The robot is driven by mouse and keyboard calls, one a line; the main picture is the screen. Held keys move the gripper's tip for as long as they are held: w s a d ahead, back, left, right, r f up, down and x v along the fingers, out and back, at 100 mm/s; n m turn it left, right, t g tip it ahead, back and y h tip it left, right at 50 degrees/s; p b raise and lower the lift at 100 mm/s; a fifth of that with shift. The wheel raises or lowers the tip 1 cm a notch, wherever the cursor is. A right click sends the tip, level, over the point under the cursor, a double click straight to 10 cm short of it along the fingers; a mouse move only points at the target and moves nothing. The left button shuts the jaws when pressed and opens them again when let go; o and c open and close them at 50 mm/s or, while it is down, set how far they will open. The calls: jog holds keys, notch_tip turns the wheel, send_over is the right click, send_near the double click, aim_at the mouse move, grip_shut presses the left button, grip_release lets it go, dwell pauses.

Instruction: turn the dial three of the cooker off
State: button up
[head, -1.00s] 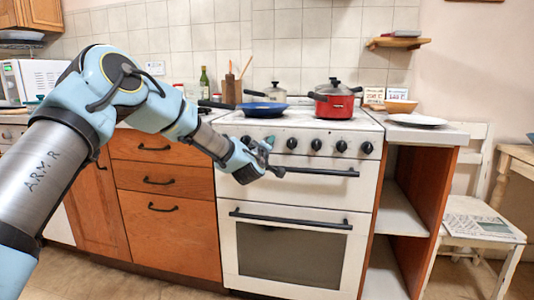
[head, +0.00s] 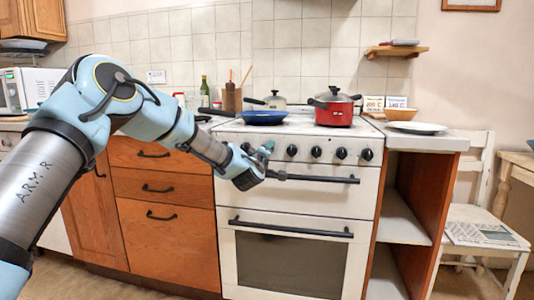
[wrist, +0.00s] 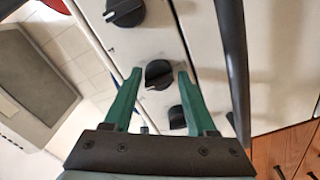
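The white cooker (head: 290,250) has a row of black dials along its front panel. To the right of my gripper the head view shows several, including this dial (head: 292,150); those further left are hidden by my gripper or arm. My gripper (head: 274,161) is at the left part of the panel, near the oven handle. In the wrist view my gripper (wrist: 159,72) is open, its green fingers on either side of a black dial (wrist: 158,75) with a pale mark. Contact cannot be told. Another dial (wrist: 125,12) is above, and one (wrist: 178,117) below. No dial numbers are readable.
A black oven handle (head: 325,179) runs just below the dials; its bar shows in the wrist view (wrist: 236,60). A blue pan (head: 263,117) and red pot (head: 334,108) sit on the hob. Wooden drawers (head: 160,190) stand left of the cooker.

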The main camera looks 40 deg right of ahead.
jog(key=shift+o, duration=1.2)
jog(key=v, duration=1)
jog(key=shift+s+a, duration=0.2)
jog(key=shift+a, duration=0.15)
